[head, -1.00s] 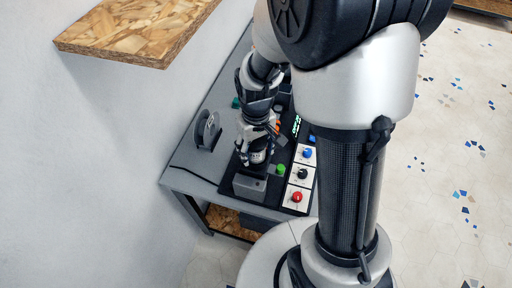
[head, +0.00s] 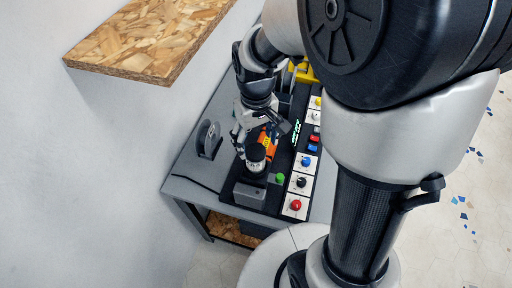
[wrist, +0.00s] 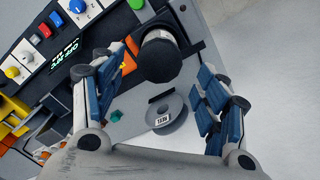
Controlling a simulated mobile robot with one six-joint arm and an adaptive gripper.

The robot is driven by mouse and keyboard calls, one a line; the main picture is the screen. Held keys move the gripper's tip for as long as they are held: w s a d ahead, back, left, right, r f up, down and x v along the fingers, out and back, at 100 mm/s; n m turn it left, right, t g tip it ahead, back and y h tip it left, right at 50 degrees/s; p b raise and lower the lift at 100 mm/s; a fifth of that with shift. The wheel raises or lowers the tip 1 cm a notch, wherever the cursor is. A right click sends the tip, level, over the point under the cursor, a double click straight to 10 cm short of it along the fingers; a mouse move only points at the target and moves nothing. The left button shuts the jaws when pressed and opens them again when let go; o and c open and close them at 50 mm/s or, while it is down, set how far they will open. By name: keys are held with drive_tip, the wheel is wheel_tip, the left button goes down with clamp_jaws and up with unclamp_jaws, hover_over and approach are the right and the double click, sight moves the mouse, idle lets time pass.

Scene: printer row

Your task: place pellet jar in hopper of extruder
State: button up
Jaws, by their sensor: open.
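The pellet jar (head: 255,163), pale with a black lid, stands upright at the back end of a grey block-like housing (head: 247,192) on the extruder's dark base. I take this housing for the hopper part; how deep the jar sits in it is hidden. In the wrist view the jar's black lid (wrist: 160,58) faces me, with its pale body behind. My gripper (head: 259,138) is open and empty, just above and behind the jar, its fingers apart from it. In the wrist view my gripper's fingers (wrist: 158,84) are spread wide to both sides of the lid.
A grey reel (head: 209,139) stands on the table (head: 185,170) left of the extruder. A control panel with coloured knobs (head: 304,161) runs along the right, beside a green button (head: 280,178). A chipboard shelf (head: 150,40) juts from the wall.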

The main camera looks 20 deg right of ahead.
wheel_tip(320, 180, up, 3)
drive_tip(key=shift+r, duration=0.1)
drive_tip(key=s+r+m+t, duration=0.1)
drive_tip(key=s+r+t, duration=0.3)
drive_tip(key=s+r, duration=0.7)
drive_tip(key=s, duration=0.4)
drive_tip(key=shift+r+m+t, duration=0.3)
drive_tip(key=shift+m, duration=0.1)
wheel_tip(320, 180, down, 8)
drive_tip(key=b, duration=0.8)
drive_tip(key=shift+o, duration=0.4)
drive_tip(key=shift+f, duration=0.1)
